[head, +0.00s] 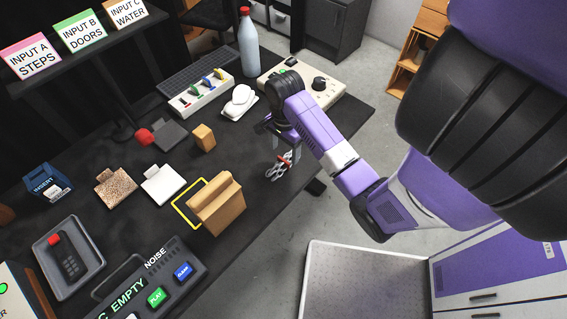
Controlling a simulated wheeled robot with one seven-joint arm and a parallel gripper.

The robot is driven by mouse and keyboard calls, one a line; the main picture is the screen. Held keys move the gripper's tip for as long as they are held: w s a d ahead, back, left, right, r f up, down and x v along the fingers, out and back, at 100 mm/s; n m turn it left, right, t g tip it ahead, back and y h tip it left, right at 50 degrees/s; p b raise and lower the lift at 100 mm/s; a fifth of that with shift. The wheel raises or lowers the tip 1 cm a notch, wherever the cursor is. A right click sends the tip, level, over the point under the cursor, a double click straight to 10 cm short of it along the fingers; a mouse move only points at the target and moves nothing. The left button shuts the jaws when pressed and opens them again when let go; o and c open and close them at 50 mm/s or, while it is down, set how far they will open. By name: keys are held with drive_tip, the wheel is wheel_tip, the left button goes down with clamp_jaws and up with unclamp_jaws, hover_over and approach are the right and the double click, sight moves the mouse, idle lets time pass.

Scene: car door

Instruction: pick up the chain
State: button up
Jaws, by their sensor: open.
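The chain (278,170), a small tangled heap of pale links with some red on it, lies near the right edge of the dark table. My gripper (285,151) points down just above the chain, with its fingers apart and nothing seen held. One finger overlaps the chain in the picture. I cannot tell whether they touch.
A wooden block (217,208) stands by a yellow outline left of the chain. A small wooden block (203,137), a white mouse-like device (239,101), a white strip with coloured loops (201,93) and a bottle (248,42) stand farther back. The table edge is close to the chain.

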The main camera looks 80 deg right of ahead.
sight(283, 159)
drive_tip(key=shift+w+a+f+p, duration=0.15)
drive_tip(key=shift+f+p, duration=0.1)
drive_tip(key=shift+f, duration=1.15)
drive_tip(key=shift+s+a+f+p, duration=0.1)
drive_tip(key=shift+f+p, duration=0.1)
drive_tip(key=shift+f, duration=1.15)
clamp_jaws()
